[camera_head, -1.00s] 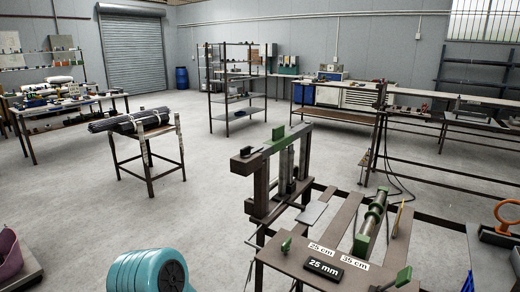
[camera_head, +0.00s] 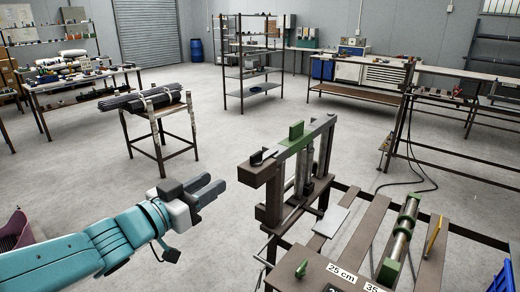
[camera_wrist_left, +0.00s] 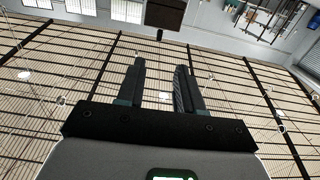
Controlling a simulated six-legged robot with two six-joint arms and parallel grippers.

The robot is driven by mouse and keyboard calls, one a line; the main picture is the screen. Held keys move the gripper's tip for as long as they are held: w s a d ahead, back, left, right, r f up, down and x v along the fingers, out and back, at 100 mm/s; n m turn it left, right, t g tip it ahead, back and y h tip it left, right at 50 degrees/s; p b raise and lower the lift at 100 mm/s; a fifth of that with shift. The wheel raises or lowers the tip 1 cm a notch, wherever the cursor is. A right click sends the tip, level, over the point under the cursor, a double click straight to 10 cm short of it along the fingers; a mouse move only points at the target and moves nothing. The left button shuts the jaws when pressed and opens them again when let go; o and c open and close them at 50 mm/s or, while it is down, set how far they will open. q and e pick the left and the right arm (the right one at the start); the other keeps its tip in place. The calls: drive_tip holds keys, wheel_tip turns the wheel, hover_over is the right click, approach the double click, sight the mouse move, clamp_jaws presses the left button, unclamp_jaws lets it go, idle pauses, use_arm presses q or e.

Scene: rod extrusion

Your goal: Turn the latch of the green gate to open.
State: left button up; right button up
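The gate frame (camera_head: 273,200) stands on the machine at centre right, a brown upright frame with a top beam. A green section with an upright green tab (camera_head: 296,131) sits on that beam. A small dark piece (camera_head: 262,157), possibly the latch, is at the beam's left end; I cannot tell its exact position. My left gripper (camera_head: 212,188) is to the left of the frame, apart from it and lower than the beam. The left wrist view shows its two fingers (camera_wrist_left: 161,88) apart with nothing between them. My right gripper is in no view.
The machine table (camera_head: 315,275) carries a green lever (camera_head: 301,268), a "25 cm" label and a green-ended roller (camera_head: 402,230). A stand with dark rods (camera_head: 150,100) is behind my left arm. Floor between the stand and the machine is clear.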

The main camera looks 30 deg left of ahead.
sight(251, 158)
use_arm(q)
drive_tip(key=w, duration=0.5)
drive_tip(key=w+d+p, duration=0.1)
drive_tip(key=w, duration=0.9)
drive_tip(key=shift+w+d+r+p, duration=0.15)
drive_tip(key=shift+r+p, duration=0.1)
drive_tip(key=shift+p, duration=0.15)
drive_tip(key=shift+w+f, duration=0.1)
drive_tip(key=shift+w, duration=0.25)
drive_tip(key=shift+s, duration=0.2)
clamp_jaws()
